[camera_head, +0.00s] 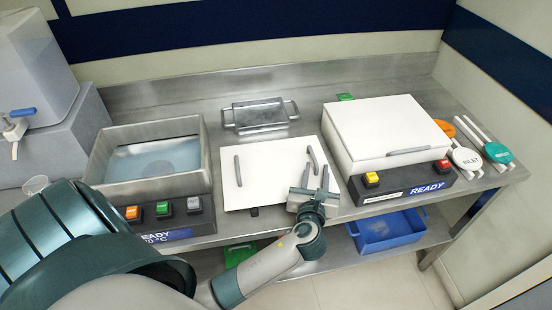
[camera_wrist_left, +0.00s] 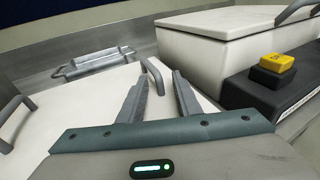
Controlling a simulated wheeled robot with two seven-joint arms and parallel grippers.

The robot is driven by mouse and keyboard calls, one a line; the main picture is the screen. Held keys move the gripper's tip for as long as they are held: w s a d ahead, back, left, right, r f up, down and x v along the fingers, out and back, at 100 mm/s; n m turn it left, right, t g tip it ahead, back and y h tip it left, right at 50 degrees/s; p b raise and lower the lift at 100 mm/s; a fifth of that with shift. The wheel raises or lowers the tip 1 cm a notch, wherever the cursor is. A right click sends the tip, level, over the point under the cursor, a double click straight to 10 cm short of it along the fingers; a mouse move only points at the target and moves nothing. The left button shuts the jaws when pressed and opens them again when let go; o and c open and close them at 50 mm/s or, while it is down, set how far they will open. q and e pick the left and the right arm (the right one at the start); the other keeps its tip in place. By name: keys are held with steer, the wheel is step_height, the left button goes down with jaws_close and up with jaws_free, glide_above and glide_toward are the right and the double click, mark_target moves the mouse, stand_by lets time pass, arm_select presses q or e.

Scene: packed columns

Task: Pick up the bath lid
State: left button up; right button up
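The bath lid (camera_head: 268,180) is a flat white panel lying on the steel worktop between the open water bath and the closed white box. It has a grey bar handle near each side: a left handle (camera_head: 238,171) and a right handle (camera_head: 313,159). My left gripper (camera_head: 316,176) is open over the lid's right part, with its fingers pointing toward the right handle. In the left wrist view the lid (camera_wrist_left: 88,101) lies under the fingers (camera_wrist_left: 162,78), and the right handle (camera_wrist_left: 155,76) shows between the fingertips. Contact cannot be told. My right gripper is not in view.
The open water bath (camera_head: 200,152) stands left, the closed white box (camera_head: 383,128) right. A steel rack (camera_head: 260,115) lies behind the lid. Orange and teal-ended tools (camera_head: 497,152) lie far right. A blue bin (camera_head: 388,232) sits on the lower shelf.

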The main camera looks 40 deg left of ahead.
arm_select(q)
steer(key=shift+w+a+f, duration=0.1)
steer(key=shift+w+a, duration=0.2)
steer(key=shift+w, duration=0.2)
jaws_close()
step_height(320, 180, up, 10)
steer(key=shift+r+b, duration=0.1)
steer(key=shift+b, duration=0.2)
stand_by(0.5)
stand_by(0.4)
